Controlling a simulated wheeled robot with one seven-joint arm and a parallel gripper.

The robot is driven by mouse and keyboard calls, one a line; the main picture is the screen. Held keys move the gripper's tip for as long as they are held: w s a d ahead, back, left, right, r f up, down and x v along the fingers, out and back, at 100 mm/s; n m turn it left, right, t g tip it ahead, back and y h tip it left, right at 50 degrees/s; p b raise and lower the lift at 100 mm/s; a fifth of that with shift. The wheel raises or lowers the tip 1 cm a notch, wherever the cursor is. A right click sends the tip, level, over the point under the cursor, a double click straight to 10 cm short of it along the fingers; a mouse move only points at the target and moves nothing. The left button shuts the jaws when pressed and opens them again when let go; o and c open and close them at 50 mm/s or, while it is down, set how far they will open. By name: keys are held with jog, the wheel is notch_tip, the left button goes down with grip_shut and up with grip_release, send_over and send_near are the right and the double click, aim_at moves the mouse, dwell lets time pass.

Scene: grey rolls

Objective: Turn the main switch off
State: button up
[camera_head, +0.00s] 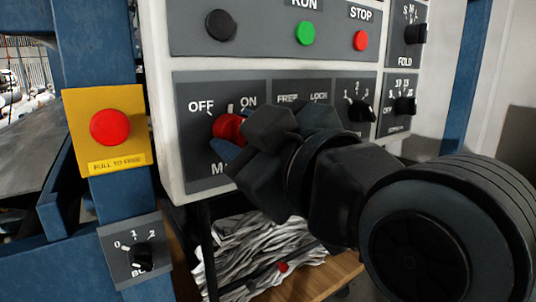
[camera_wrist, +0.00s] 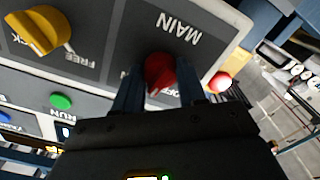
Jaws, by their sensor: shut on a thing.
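The main switch (camera_head: 228,127) is a red knob on a grey panel plate, with OFF printed at its upper left and ON at its upper right. My gripper (camera_head: 231,141) is shut on this knob, coming in from the right. In the wrist view the red knob (camera_wrist: 158,70) sits between the two dark blue fingers of my gripper (camera_wrist: 158,88), under an upside-down MAIN label. My gripper hides part of the knob and of the labels. I cannot tell exactly which mark the knob points to.
A red push button (camera_head: 110,127) on a yellow plate is left of the panel. A green RUN button (camera_head: 306,33) and a red STOP button (camera_head: 361,41) are above. A yellow FREE/LOCK knob (camera_wrist: 40,30) is beside the main switch. A small selector (camera_head: 141,256) is lower left.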

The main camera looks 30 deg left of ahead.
jog(key=n+b, duration=0.4)
jog(key=n, duration=0.1)
jog(key=shift+f+n, duration=0.15)
jog(key=shift+n, duration=0.25)
jog(key=n+b, duration=0.3)
jog(key=n, duration=0.2)
jog(key=shift+b, duration=0.3)
jog(key=shift+n, duration=0.3)
jog(key=o, duration=1.1)
jog(key=shift+r, duration=0.2)
jog(key=shift+c, duration=0.2)
jog(key=shift+d, duration=0.1)
jog(key=v, duration=0.7)
jog(key=shift+d, duration=0.35)
jog(key=shift+s, duration=0.1)
